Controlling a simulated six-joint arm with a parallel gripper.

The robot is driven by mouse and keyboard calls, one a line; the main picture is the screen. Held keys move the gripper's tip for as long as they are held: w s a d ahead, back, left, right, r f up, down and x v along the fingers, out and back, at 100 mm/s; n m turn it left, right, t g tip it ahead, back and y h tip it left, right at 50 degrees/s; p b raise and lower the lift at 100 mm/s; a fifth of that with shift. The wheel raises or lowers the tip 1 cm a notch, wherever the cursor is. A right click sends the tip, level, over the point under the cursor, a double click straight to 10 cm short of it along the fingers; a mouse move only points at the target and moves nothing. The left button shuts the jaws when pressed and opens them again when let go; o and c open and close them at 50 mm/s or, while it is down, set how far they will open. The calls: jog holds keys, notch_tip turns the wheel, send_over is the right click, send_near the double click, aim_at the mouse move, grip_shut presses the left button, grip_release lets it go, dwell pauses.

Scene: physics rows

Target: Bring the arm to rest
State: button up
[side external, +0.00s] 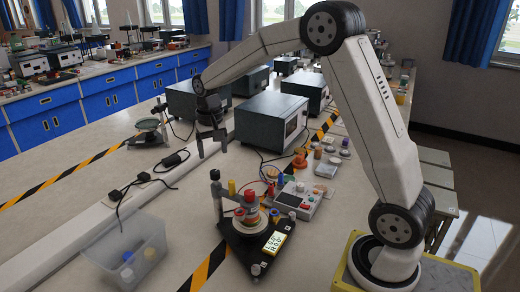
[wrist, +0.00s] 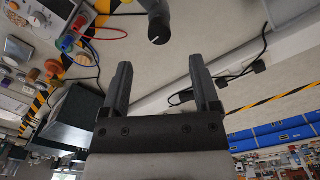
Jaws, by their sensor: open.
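My gripper (side external: 212,152) hangs from the end of my raised arm in the side view, over the bench and apart from its top. Its two dark fingers point down and stand apart, with nothing between them. In the wrist view my gripper (wrist: 160,62) also shows open and empty. Beyond the fingertips there, a grey post with a dark round top (wrist: 158,28) stands apart from them.
A black triangular stand (side external: 240,250) with coloured parts and a lit display stands in front. A clear bin (side external: 150,225) is to its left. Grey instrument boxes (side external: 270,120) stand behind my gripper.

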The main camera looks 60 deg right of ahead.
jog(key=s+a+f+n+t, duration=0.1)
jog(key=s+a+f+n, duration=0.2)
jog(key=s, duration=0.6)
jog(key=s+a+f+n+t, duration=0.1)
jog(key=s+a+f+n, duration=0.2)
jog(key=s+a, duration=0.3)
jog(key=s+f, duration=0.1)
jog(key=s, duration=0.3)
jog(key=shift+a+f+n, duration=0.15)
jog(key=shift+a+n, duration=0.1)
jog(key=shift+n, duration=0.05)
